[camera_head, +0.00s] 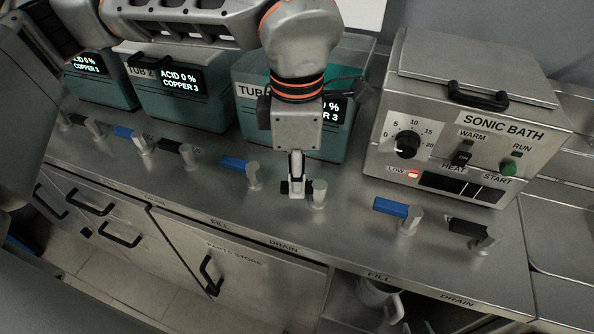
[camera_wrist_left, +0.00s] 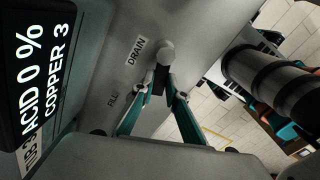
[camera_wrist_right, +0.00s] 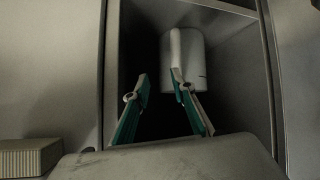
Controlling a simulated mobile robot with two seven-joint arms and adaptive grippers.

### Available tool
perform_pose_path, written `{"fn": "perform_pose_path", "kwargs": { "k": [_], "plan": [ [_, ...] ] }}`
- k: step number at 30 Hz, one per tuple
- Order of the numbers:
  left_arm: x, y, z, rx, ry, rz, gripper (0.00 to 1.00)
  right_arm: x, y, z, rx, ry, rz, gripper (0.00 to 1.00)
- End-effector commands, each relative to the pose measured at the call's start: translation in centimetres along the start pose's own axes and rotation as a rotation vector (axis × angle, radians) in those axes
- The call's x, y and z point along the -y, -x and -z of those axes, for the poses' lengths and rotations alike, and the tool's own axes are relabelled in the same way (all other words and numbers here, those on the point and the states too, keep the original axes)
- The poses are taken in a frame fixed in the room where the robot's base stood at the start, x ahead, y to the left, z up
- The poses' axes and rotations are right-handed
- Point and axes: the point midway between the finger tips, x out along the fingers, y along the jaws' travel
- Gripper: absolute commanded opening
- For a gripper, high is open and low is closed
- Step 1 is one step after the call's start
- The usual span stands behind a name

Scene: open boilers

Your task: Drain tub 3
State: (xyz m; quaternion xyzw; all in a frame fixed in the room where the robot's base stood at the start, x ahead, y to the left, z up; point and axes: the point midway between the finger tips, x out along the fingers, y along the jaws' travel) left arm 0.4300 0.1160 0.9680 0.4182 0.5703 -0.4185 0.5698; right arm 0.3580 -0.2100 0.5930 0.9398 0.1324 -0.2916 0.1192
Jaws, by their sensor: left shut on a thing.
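Tub 3 (camera_head: 249,128) is a teal tub behind my left gripper, which hides part of its label and display. In the left wrist view its display (camera_wrist_left: 38,85) reads ACID 0 %, COPPER 3. My left gripper (camera_head: 297,190) points down and is shut on the black drain handle (camera_wrist_left: 159,80) beside the DRAIN label. The handle's grey valve post (camera_head: 319,194) stands just right of the fingers. The blue fill handle (camera_head: 233,163) of tub 3 is to the left. My right gripper (camera_wrist_right: 161,84) is open, in front of a white mug (camera_wrist_right: 187,58) in an open compartment.
Tub 2 (camera_head: 184,105) stands left, its display reading ACID 0 %, COPPER 3. The sonic bath (camera_head: 470,105) stands right, with a blue fill handle (camera_head: 391,208) and a black drain handle (camera_head: 468,227) in front. Cabinet doors with black pulls (camera_head: 210,275) lie below the counter edge.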

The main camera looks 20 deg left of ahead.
Motion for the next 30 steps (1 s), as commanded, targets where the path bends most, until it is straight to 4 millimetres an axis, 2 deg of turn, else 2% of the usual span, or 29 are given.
{"fn": "perform_pose_path", "kwargs": {
  "k": [14, 30],
  "plan": [
    [1.7, 0.1, -0.4, 0.001, 0.452, -0.001, 0.0, 0.3, 0.2, -0.5, 0.009, -0.003, 0.005, 0.25],
    [3.1, 0.1, -1.6, 0.002, 0.933, 0.0, 0.0, -0.2, -0.2, 0.6, -0.011, 0.002, -0.003, 0.25]
  ]
}}
